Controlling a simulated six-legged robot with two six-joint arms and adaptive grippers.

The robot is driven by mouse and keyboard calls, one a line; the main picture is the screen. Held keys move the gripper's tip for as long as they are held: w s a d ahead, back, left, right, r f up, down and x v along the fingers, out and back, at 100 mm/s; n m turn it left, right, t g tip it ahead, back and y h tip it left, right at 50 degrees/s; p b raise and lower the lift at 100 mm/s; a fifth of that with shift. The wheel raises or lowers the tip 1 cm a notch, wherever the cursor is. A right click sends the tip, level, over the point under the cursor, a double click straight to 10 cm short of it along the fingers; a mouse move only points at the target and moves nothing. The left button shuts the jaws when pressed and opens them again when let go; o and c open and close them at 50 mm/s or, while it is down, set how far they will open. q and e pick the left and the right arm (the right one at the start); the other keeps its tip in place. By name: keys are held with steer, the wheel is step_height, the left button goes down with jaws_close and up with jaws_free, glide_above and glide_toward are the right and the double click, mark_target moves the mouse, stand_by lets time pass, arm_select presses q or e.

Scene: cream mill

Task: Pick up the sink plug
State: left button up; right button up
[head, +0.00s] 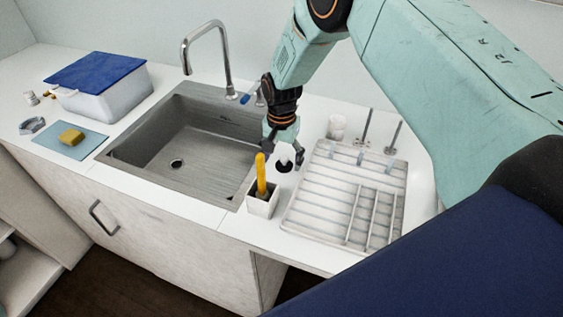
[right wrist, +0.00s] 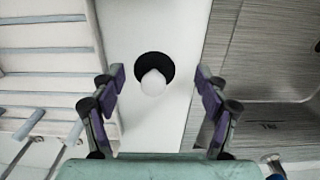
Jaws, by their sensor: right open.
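The sink plug (head: 284,164) is a black disc with a pale knob on top. It lies on the white counter between the sink and the drying rack. It also shows in the right wrist view (right wrist: 154,72), ahead of the fingers and roughly midway between them. My right gripper (head: 285,158) points down at the plug. In the right wrist view its two fingers (right wrist: 160,88) are spread wide with nothing between them. My left gripper is not in view. The steel sink (head: 200,140) with its round drain is left of the plug.
A white holder (head: 262,204) with a yellow-handled brush (head: 261,175) stands close in front of the plug. The drying rack (head: 340,200) is to the right. The tall faucet (head: 228,65) rises behind the sink. A blue-lidded box (head: 98,72) and a sponge (head: 71,137) are at the left.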

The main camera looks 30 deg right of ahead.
mark_target(285, 157)
steer(key=shift+s+d, duration=0.3)
steer(key=shift+d, duration=0.3)
steer(key=shift+c, duration=1.3)
steer(key=shift+w+a, duration=0.35)
steer(key=shift+a, duration=0.1)
steer(key=c, duration=0.4)
steer(key=shift+s+d, duration=0.3)
steer(key=shift+d, duration=0.1)
steer(key=c, duration=0.5)
steer(key=shift+w+a, duration=0.15)
steer(key=shift+w, duration=0.05)
steer(key=shift+w+a+r, duration=0.1)
steer(key=shift+r, duration=0.2)
steer(key=r, duration=0.8)
steer(key=shift+s+r+b, duration=0.25)
steer(key=shift+r+b, duration=0.05)
steer(key=shift+b, duration=0.05)
steer(key=shift+w+r, duration=0.15)
steer(key=shift+r, duration=0.2)
